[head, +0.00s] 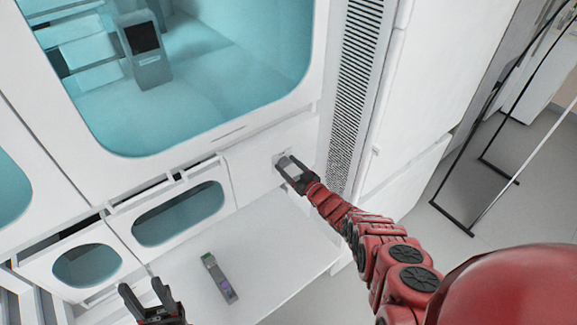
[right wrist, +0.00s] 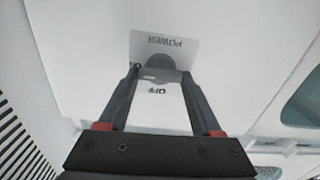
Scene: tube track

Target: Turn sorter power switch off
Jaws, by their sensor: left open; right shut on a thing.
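The sorter (head: 230,140) is a large white cabinet with teal windows. Its power switch is a round grey knob (right wrist: 157,62) on a light label plate (right wrist: 187,50) reading POWER and OFF, upside down in the right wrist view. My right gripper (right wrist: 160,76) is shut on the knob, one finger on each side. In the head view the right gripper (head: 286,166) reaches the front panel and mostly hides the switch. Which way the knob points is hard to tell. My left gripper (head: 143,287) is open and empty at the bottom left, away from the switch.
A white shelf (head: 283,262) juts out below the switch, with a small grey piece with green and purple parts (head: 219,278) on it. A slotted vent (head: 357,80) is right of the switch. A black-framed stand (head: 470,190) is on the floor at right.

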